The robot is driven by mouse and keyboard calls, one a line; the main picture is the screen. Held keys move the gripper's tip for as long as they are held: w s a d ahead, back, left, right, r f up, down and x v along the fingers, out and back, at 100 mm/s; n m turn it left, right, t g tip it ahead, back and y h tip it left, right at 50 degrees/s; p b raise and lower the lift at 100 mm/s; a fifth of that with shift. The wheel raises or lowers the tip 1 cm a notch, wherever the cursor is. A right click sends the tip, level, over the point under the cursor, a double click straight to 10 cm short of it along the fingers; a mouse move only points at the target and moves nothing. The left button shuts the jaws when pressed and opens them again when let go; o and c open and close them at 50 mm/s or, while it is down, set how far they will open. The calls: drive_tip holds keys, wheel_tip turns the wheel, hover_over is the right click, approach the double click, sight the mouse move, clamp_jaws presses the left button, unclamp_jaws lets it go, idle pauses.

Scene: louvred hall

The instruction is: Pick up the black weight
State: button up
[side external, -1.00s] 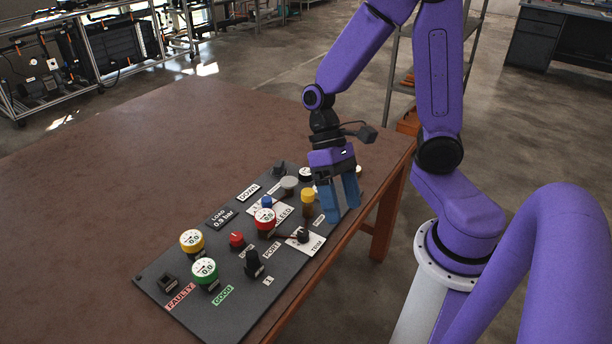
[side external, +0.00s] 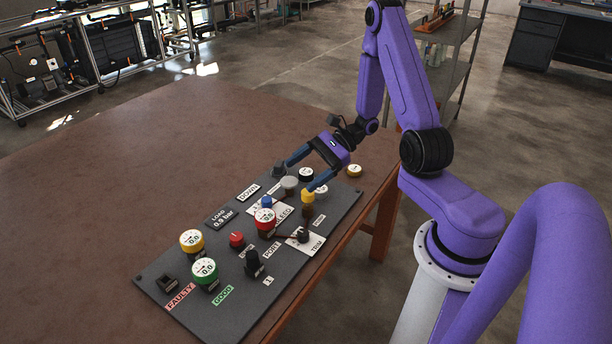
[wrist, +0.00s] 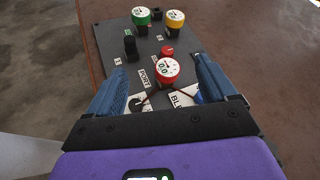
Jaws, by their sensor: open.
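A small black round piece with a pale top (side external: 306,174), which looks like the black weight, sits at the far end of the dark panel (side external: 180,312). My gripper (side external: 297,180) is tilted, its two blue fingers spread wide and empty. In the side view the black piece appears between or just behind the fingers; I cannot tell its exact depth. In the wrist view my gripper (wrist: 162,78) is open, with a red-sided gauge (wrist: 167,71) visible between the fingers. I cannot make out the black weight in the wrist view.
The panel also carries a yellow gauge (side external: 192,241), a green gauge (side external: 205,271), a red knob (side external: 237,240), a black lever (side external: 253,264) and a grey knob (side external: 289,184). The table's left side is clear.

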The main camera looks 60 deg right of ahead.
drive_tip(key=d+f+m+t+h, duration=0.55)
drive_tip(key=d+m, duration=0.25)
drive_tip(key=d, duration=0.2)
drive_tip(key=m+t+h, duration=0.2)
drive_tip(key=m+h, duration=0.4)
drive_tip(key=m, duration=0.2)
approach(305, 171)
drive_tip(key=x, duration=0.8)
drive_tip(key=shift+f, duration=0.2)
drive_tip(key=shift+s, duration=0.1)
drive_tip(key=c, duration=1.2)
drive_tip(key=shift+r, duration=0.1)
drive_tip(key=c, duration=0.3)
